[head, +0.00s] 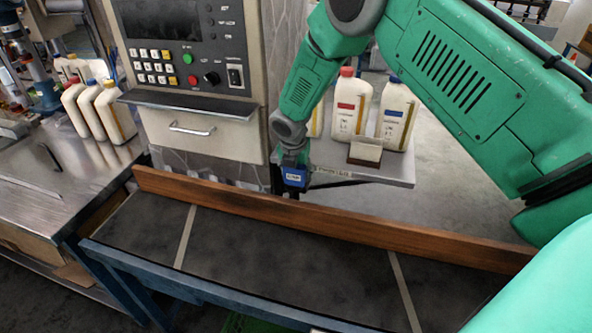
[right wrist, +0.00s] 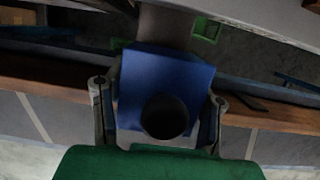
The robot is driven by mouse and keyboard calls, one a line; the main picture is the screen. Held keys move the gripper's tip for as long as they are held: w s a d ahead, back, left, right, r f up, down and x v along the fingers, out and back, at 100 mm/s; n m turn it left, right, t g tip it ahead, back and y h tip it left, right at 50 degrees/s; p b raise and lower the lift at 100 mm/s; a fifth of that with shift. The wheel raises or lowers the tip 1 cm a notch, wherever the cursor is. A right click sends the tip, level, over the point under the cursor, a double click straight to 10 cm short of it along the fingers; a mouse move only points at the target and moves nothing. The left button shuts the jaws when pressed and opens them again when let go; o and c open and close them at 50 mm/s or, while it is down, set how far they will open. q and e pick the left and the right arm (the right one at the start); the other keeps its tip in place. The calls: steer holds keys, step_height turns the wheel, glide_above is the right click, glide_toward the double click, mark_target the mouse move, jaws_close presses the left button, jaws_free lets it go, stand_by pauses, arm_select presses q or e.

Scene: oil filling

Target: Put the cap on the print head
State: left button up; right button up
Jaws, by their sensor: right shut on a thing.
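My right gripper (head: 292,162) hangs down in front of the machine cabinet, just behind the wooden rail. It is shut on a small blue block with a pale label (head: 295,177), which could be the cap. In the right wrist view, the right gripper's two fingers (right wrist: 158,103) stand on either side of the blue block (right wrist: 150,78), which has a dark round opening facing the camera. A grey-brown part (right wrist: 163,25) lies just beyond the block; I cannot tell whether it is the print head or whether they touch. My left gripper is not in view.
A brown wooden rail (head: 330,222) runs along the dark conveyor belt (head: 290,262), which is empty. White bottles (head: 352,105) and a small box (head: 366,151) stand on a grey shelf (head: 398,171). The control cabinet (head: 200,125) stands behind; more bottles (head: 113,112) are on the left bench.

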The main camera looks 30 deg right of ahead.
steer(key=o, duration=1.2)
steer(key=shift+o, duration=0.2)
steer(key=shift+r, duration=0.5)
steer(key=v, duration=1.1)
steer(key=shift+f, duration=0.1)
